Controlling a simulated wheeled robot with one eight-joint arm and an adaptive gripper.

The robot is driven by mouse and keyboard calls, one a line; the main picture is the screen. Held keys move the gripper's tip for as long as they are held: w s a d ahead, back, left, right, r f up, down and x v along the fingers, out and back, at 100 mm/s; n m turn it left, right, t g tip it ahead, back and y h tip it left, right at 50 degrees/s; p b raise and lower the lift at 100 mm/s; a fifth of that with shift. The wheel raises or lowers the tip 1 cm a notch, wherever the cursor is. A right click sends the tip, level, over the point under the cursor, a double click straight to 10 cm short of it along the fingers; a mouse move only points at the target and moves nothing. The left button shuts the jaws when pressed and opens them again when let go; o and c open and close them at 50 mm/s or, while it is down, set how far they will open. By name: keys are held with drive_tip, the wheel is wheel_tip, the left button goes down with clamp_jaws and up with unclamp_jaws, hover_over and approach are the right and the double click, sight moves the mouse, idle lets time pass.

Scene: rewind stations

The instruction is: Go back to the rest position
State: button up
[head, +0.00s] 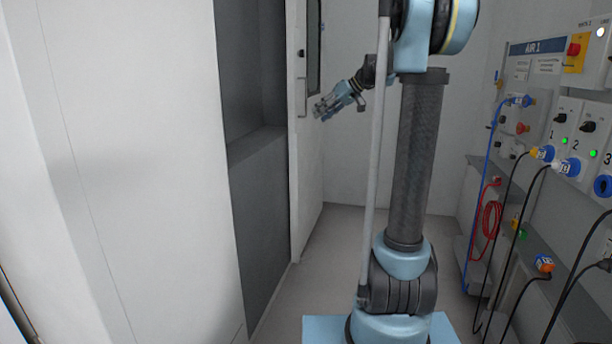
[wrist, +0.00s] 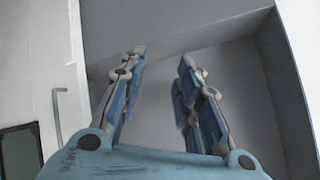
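My gripper (head: 322,107) shows in the head view at upper middle, left of my upright arm. It points left toward the grey recess (head: 252,90) in the white wall. In the wrist view, the two blue fingers of my gripper (wrist: 160,72) stand apart with a clear gap. Nothing is between them. Behind them in that view are the grey inner faces of the recess (wrist: 235,75). I cannot tell how far the fingertips are from it.
A white door with a handle (head: 301,95) stands behind my gripper. Bare floor (head: 325,235) shows between the recess wall and my arm base.

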drive_tip(key=s+d+f+m+h, duration=0.1)
drive_tip(key=s+f, duration=0.3)
drive_tip(key=s, duration=0.4)
drive_tip(key=s+d+f+m+g+h, duration=0.1)
drive_tip(key=s+d+f+h, duration=0.1)
drive_tip(key=s+f, duration=0.35)
drive_tip(key=s+d+f+m+h, duration=0.1)
drive_tip(key=s+f, duration=0.1)
drive_tip(key=s, duration=0.8)
drive_tip(key=s+d+f+m+h, duration=0.2)
drive_tip(key=s+d+f, duration=0.2)
drive_tip(key=s+f, duration=0.5)
drive_tip(key=s+d+f+m+g+h, duration=0.1)
drive_tip(key=s+d+f+m+h, duration=0.1)
drive_tip(key=s+f, duration=0.8)
drive_tip(key=s+d+h, duration=0.1)
drive_tip(key=d, duration=0.1)
drive_tip(key=shift+s+d+f, duration=0.25)
drive_tip(key=shift+s+d, duration=0.05)
drive_tip(key=shift+w+f, duration=0.2)
drive_tip(key=shift+w, duration=0.25)
